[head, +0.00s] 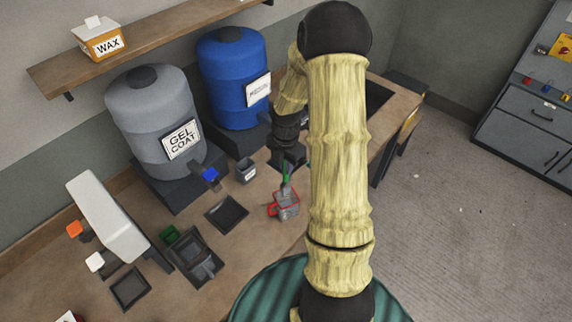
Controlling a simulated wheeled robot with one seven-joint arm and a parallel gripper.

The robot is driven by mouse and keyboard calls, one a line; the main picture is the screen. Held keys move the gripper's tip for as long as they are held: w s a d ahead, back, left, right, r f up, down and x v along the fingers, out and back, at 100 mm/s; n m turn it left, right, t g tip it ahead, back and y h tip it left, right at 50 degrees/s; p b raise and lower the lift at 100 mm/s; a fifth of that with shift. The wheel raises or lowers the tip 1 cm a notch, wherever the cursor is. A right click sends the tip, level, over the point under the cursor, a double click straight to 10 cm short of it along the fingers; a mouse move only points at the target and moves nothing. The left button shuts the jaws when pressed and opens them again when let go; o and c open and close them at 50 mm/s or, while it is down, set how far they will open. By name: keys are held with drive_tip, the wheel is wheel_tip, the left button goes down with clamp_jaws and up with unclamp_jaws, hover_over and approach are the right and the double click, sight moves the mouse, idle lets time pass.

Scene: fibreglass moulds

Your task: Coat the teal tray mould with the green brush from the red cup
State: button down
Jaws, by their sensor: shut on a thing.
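The red cup (285,211) is a small square grey container with red edging on the bench. The green brush (286,174) stands upright at the cup, its handle up between my fingers and its lower end at or in the cup. My gripper (287,162) is dark, points down above the cup and is shut on the brush's handle. My arm covers part of the bench to the right. I cannot make out a teal tray mould in this view.
A grey gel coat drum (150,105) and a blue drum (232,75) stand behind. A grey cup (246,171), a flat dark tray (227,213), a deeper dark mould (184,247) and a green cup (170,234) lie left. A white block (105,215) stands farther left.

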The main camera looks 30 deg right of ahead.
drive_tip(key=shift+r+p, duration=1.4)
drive_tip(key=shift+r, duration=0.5)
drive_tip(key=shift+f, duration=0.15)
